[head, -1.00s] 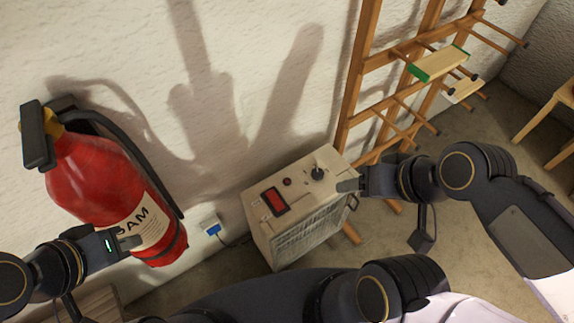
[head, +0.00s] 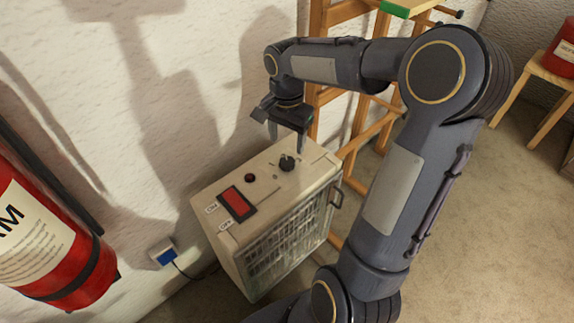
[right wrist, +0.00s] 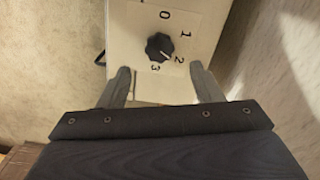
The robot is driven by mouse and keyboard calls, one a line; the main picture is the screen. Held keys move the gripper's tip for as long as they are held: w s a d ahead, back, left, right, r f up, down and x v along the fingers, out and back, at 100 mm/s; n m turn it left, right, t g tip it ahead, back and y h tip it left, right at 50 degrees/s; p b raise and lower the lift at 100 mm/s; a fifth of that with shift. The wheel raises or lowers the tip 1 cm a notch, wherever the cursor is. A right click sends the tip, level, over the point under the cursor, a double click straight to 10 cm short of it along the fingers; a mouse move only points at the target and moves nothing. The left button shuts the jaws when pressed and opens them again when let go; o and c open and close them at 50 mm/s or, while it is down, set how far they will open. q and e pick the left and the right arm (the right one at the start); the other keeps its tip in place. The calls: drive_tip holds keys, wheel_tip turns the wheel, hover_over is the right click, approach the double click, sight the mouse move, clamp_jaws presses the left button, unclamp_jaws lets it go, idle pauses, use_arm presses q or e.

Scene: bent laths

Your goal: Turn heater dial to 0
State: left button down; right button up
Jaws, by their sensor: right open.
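The heater (head: 270,215) is a beige box with a front grille, standing on the floor by the wall. Its black dial (head: 287,163) is on the top panel; in the right wrist view the dial (right wrist: 158,46) is ringed by the numbers 0 to 3. Its pale mark seems to face the lower right, near 2. My right gripper (head: 287,142) is open and points down just above the dial. In the right wrist view its fingers (right wrist: 160,70) are apart, with the dial beyond their tips and not touched. My left gripper is out of view.
A red rocker switch (head: 238,202) and a small red lamp (head: 250,178) share the heater's top. A fire extinguisher (head: 45,235) hangs at left. A wall socket (head: 163,253) with a cable is beside the heater. A wooden rack (head: 330,100) stands behind my right arm.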

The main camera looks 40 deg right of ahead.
sight(287, 161)
wheel_tip(287, 161, down, 7)
drive_tip(key=shift+f+b, duration=0.1)
drive_tip(key=shift+b, duration=1)
drive_tip(key=shift+c, duration=0.2)
drive_tip(key=c, duration=0.9)
drive_tip(key=shift+c, duration=0.2)
